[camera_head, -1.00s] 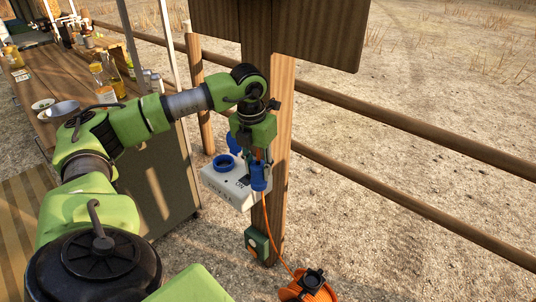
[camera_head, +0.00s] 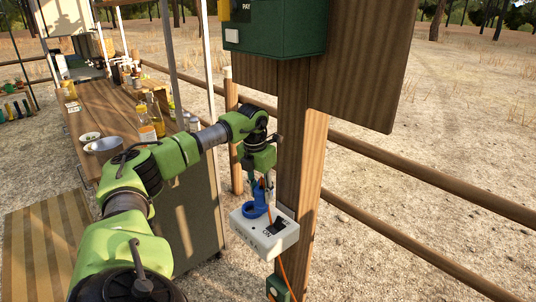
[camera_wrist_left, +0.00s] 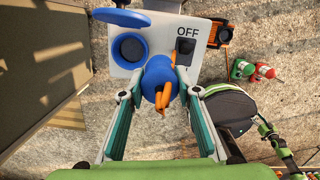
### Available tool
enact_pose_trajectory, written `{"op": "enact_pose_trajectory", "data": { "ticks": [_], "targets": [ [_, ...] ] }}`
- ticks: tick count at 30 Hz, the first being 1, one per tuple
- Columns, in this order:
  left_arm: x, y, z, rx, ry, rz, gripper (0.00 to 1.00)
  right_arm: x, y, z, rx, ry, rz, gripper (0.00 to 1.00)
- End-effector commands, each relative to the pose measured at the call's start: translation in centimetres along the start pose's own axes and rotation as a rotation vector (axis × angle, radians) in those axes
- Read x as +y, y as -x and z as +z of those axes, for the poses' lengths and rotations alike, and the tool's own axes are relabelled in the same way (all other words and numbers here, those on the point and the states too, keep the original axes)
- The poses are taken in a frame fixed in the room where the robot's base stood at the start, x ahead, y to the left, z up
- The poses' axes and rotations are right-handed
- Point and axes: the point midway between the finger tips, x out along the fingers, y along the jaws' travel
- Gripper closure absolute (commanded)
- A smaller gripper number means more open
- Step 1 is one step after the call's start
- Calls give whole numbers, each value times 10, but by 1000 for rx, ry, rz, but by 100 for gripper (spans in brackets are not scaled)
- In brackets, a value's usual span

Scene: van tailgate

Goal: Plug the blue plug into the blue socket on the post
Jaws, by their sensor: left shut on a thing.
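My left gripper (camera_head: 261,180) is shut on the blue plug (camera_wrist_left: 156,72), which has an orange cable at its back. The blue socket (camera_wrist_left: 130,48) is a round opening in a white box on the wooden post (camera_head: 310,165). Its blue lid (camera_wrist_left: 118,17) stands open. In the left wrist view the plug is just right of and below the socket opening, nearer the camera. In the head view plug, lid and socket ring (camera_head: 254,211) overlap, and I cannot tell whether they touch. My right gripper is not in view.
The white box (camera_head: 265,240) carries a black switch (camera_wrist_left: 185,46) beside the socket, with OFF printed above it. The orange cable (camera_head: 282,272) hangs down past the box. A dark green box (camera_head: 275,35) is higher up. A counter (camera_head: 105,115) stands left; rails (camera_head: 430,185) run right.

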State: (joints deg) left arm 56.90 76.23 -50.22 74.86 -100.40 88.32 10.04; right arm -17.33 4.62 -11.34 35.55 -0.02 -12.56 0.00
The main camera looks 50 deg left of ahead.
Motion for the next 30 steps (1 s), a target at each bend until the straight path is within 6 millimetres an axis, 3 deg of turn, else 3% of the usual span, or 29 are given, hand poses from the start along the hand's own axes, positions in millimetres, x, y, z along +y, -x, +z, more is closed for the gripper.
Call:
{"op": "enact_pose_trajectory", "data": {
  "ticks": [13,24,30],
  "targets": [
    [55,0,22,-1,3,-2,95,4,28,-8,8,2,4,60],
    [60,-2,23,-1,0,0,95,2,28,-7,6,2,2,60],
    [60,18,25,-1,-1,0,95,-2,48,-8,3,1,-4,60]
  ]
}}
